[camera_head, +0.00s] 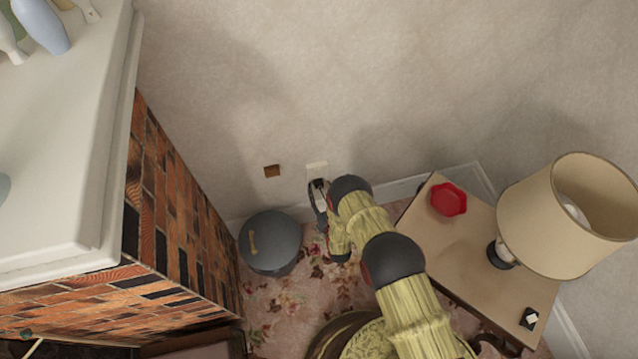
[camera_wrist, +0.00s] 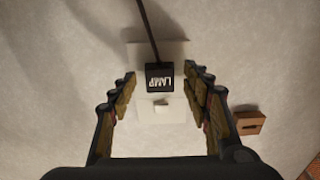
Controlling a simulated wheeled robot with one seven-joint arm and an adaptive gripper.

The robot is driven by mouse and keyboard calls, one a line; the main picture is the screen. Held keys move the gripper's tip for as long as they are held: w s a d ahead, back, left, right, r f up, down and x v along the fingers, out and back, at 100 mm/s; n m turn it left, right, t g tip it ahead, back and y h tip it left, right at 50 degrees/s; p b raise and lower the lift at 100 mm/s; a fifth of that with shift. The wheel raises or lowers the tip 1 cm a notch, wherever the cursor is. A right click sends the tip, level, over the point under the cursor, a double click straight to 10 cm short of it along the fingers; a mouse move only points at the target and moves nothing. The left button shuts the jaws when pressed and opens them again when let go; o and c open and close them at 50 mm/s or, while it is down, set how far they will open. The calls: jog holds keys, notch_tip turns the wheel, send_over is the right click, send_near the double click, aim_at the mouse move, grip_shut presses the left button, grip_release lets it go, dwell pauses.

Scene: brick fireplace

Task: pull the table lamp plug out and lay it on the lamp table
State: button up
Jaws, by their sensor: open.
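The black lamp plug (camera_wrist: 159,77), with LAMP printed on it upside down in the wrist view, is at a white wall outlet plate (camera_wrist: 160,108). A dark cord runs up from it in that view. My gripper (camera_wrist: 160,82) is open, with one finger on each side of the plug and visible gaps between. In the head view my gripper (camera_head: 319,192) is at the wall, just below the outlet plate (camera_head: 317,168). The lamp table (camera_head: 450,245) stands to the right, bearing the table lamp (camera_head: 565,220) with its beige shade.
A red dish (camera_head: 448,199) and a small black-and-white item (camera_head: 529,319) are on the lamp table. A grey lidded bin (camera_head: 270,243) stands left of my gripper. A brown wall block (camera_head: 272,171) is near the outlet. The brick fireplace (camera_head: 165,200) fills the left.

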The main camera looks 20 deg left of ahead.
jog(key=shift+w+a, duration=0.25)
jog(key=shift+w, duration=0.15)
dwell(0.4)
jog(key=shift+c, duration=1.3)
grip_shut()
jog(key=p+v, duration=0.1)
jog(key=v, duration=0.5)
jog(key=shift+p, duration=0.3)
dwell(1.0)
